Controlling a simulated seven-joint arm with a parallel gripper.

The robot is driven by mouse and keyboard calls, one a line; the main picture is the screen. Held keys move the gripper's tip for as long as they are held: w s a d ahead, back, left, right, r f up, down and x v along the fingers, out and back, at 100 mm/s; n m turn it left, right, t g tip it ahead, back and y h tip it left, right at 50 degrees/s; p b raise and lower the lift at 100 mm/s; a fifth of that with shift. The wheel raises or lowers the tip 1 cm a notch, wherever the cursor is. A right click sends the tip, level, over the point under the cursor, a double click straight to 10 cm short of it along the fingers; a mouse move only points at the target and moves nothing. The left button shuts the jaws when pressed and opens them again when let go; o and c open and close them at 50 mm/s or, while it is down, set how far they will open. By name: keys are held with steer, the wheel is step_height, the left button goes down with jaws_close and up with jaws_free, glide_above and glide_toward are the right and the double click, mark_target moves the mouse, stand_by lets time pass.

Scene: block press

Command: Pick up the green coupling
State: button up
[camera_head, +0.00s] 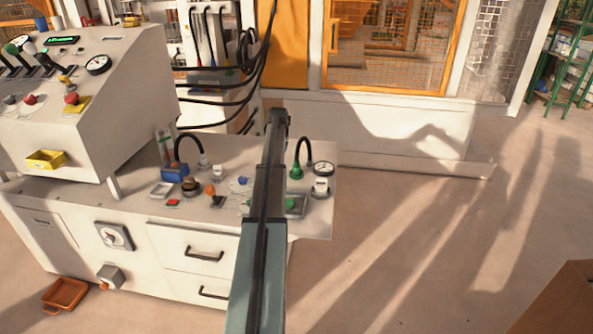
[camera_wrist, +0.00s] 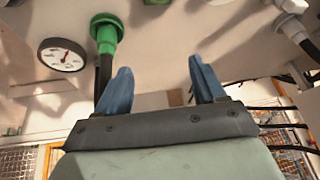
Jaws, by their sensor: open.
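The green coupling (camera_head: 296,172) stands on the bench top at the lower end of a black hose, just right of my arm in the head view. In the wrist view the green coupling (camera_wrist: 105,34) is at the upper left, with its hose running down behind my left finger. My gripper (camera_wrist: 158,66) is open, with two blue fingers apart and nothing between them. The coupling lies beyond the left fingertip, outside the gap, and looks apart from it. My fingers cannot be made out in the head view, where my arm crosses the bench.
A round gauge (camera_head: 322,168) stands right of the coupling; the gauge also shows in the wrist view (camera_wrist: 62,54). A second black hose (camera_head: 188,139) ends at a grey fitting. A blue block (camera_head: 174,173) and small parts crowd the bench. Open floor (camera_head: 400,240) lies to the right.

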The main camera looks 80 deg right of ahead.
steer(key=g, duration=0.1)
glide_toward(297, 164)
step_height(297, 164, up, 2)
steer(key=w, duration=0.1)
steer(key=shift+g+y, duration=0.3)
steer(key=x, duration=0.8)
steer(key=shift+a+f, duration=0.1)
steer(key=shift+f, duration=0.15)
steer(key=shift+x, duration=2.6)
steer(key=shift+s, duration=0.2)
steer(key=shift+c, duration=0.5)
steer(key=c, duration=1.1)
